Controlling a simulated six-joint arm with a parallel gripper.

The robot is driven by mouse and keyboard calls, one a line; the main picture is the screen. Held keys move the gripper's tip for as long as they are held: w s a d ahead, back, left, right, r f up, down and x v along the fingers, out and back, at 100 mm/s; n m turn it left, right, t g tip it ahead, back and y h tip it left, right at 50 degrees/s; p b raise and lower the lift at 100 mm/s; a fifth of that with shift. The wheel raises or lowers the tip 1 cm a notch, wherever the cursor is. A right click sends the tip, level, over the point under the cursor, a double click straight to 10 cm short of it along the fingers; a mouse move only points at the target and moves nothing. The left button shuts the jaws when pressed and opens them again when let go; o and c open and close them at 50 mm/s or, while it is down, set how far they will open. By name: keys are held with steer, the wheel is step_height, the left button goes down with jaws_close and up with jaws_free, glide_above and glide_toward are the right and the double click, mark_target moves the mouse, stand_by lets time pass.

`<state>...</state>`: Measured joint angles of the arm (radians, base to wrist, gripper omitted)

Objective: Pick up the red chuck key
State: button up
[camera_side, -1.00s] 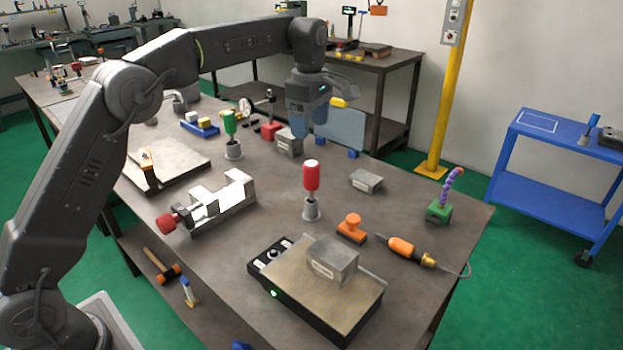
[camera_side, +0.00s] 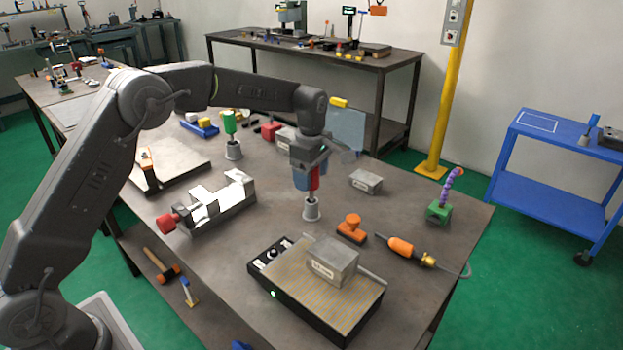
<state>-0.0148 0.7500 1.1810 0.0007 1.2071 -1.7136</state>
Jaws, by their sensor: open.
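The red chuck key (camera_side: 315,179) stands upright in a small grey round holder (camera_side: 312,209) on the workbench. My gripper (camera_side: 309,180) points down over it, with its blue fingers at the height of the red handle. The fingers are open and hide most of the handle; a red strip shows between them. I cannot tell whether a finger touches the handle.
A green-handled tool (camera_side: 229,122) stands in a similar holder to the left. A machine vise (camera_side: 222,198) lies left, an orange knob-topped block (camera_side: 351,226) right. A flat plate with a grey block (camera_side: 334,259) is in front. Bare bench lies around the holder.

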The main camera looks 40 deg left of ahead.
steer(key=shift+f, duration=0.1)
steer(key=c, duration=1.1)
